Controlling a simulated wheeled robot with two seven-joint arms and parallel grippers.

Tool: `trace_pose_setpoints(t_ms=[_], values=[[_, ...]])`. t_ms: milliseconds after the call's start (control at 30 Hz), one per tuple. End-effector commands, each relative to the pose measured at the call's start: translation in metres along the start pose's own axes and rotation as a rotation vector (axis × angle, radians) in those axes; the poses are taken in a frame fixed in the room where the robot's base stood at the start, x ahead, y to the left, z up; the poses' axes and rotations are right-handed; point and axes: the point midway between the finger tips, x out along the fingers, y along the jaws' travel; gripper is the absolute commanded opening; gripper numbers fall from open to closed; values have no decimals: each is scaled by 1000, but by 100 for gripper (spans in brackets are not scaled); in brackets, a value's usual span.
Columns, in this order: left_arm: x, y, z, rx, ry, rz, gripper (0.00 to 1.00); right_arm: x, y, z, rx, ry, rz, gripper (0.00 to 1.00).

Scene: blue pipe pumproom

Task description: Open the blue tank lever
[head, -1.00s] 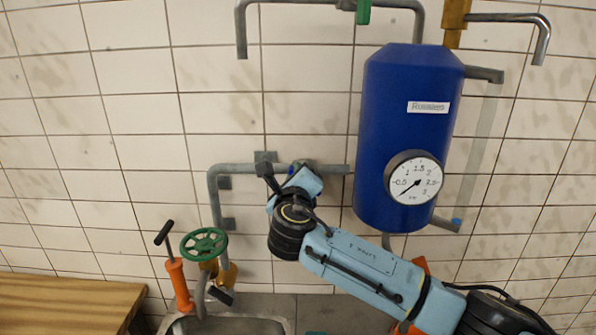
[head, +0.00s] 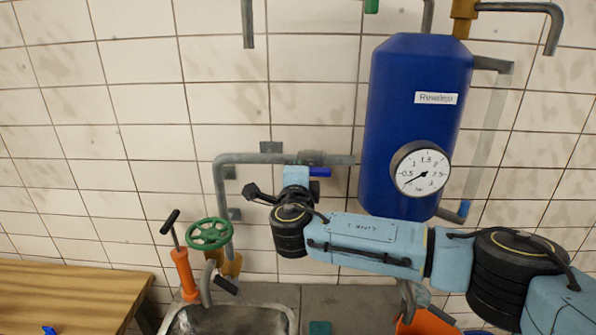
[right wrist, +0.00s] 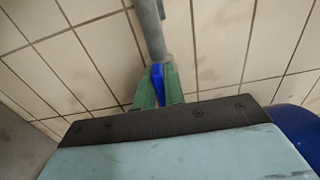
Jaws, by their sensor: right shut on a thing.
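The blue tank (head: 412,125) hangs on the tiled wall in the head view, with a round gauge on its front. A grey pipe (head: 245,159) runs from its left side and bends down. The blue lever (head: 314,157) sits on this pipe, left of the tank, lying roughly along it in the head view. My right arm comes in from the right, its wrist just below the lever and hiding the fingers there. In the right wrist view, my right gripper (right wrist: 158,84) has its green fingers shut on the blue lever (right wrist: 158,80). My left gripper is not in view.
A green handwheel (head: 208,233) and an orange hand pump (head: 184,272) stand at the lower left, beside a metal sink (head: 180,322). A wooden table (head: 75,290) is at far left. An orange container (head: 425,322) is partly hidden below my arm.

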Motion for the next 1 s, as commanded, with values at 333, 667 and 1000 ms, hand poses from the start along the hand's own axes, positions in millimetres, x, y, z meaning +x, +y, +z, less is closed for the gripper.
trace_pose_setpoints(t_ms=[333,667,1000], values=[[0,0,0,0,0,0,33,0,2,0,-30,0,2,0],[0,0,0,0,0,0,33,0,2,0,-29,0,2,25],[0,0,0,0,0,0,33,-1,1,0,-27,-1,1,33]])
